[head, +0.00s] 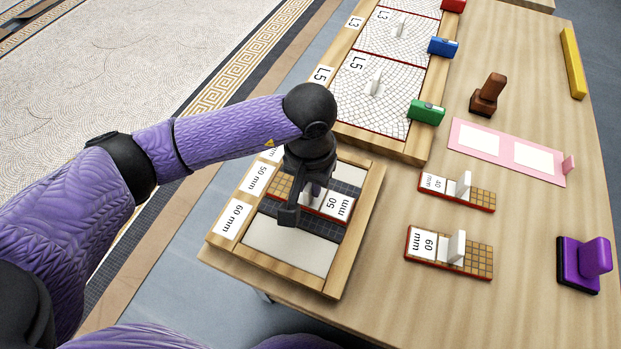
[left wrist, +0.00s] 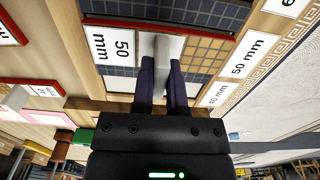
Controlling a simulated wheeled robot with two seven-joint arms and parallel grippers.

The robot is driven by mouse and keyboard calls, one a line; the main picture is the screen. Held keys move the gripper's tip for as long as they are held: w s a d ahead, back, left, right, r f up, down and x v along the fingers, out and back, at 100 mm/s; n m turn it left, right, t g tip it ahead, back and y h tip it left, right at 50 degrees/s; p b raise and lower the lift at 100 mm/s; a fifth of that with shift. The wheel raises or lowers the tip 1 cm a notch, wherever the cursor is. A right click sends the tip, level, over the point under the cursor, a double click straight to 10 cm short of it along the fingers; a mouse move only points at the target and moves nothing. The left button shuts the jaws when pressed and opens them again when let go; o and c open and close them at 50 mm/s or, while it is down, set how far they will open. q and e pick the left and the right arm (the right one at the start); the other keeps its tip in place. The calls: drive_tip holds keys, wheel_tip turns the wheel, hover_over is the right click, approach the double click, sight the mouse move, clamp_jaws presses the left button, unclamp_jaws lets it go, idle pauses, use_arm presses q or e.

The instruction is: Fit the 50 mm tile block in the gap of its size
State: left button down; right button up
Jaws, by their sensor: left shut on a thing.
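The 50 mm tile block (head: 338,206) has a white label end, tan tiles, red sides and an upright grip. It lies over the 50 mm row of the wooden frame (head: 366,215), between dark tile bands. My left gripper (head: 303,200) is shut on its grip, which also shows in the left wrist view (left wrist: 165,48). A red side of the block still shows, and I cannot tell whether it is seated or just above the gap. The 60 mm gap (head: 290,246) is a bare pale strip at the front. My right gripper is not in view.
The 40 mm block (head: 481,198) and 60 mm block (head: 478,258) lie on the table right of the frame. A purple stamp-like block (head: 584,262), pink card (head: 495,150) and brown block (head: 488,95) are further right. A panel rack (head: 418,145) stands behind.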

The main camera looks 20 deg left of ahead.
use_arm(q)
drive_tip(key=shift+f, duration=0.25)
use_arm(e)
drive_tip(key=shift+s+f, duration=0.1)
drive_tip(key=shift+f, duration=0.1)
use_arm(q)
drive_tip(key=c, duration=0.6)
unclamp_jaws()
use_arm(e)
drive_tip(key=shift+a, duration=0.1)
use_arm(q)
wheel_tip(320, 180, up, 9)
drive_tip(key=p, duration=0.4)
drive_tip(key=shift+p, duration=0.35)
drive_tip(key=shift+r, duration=0.55)
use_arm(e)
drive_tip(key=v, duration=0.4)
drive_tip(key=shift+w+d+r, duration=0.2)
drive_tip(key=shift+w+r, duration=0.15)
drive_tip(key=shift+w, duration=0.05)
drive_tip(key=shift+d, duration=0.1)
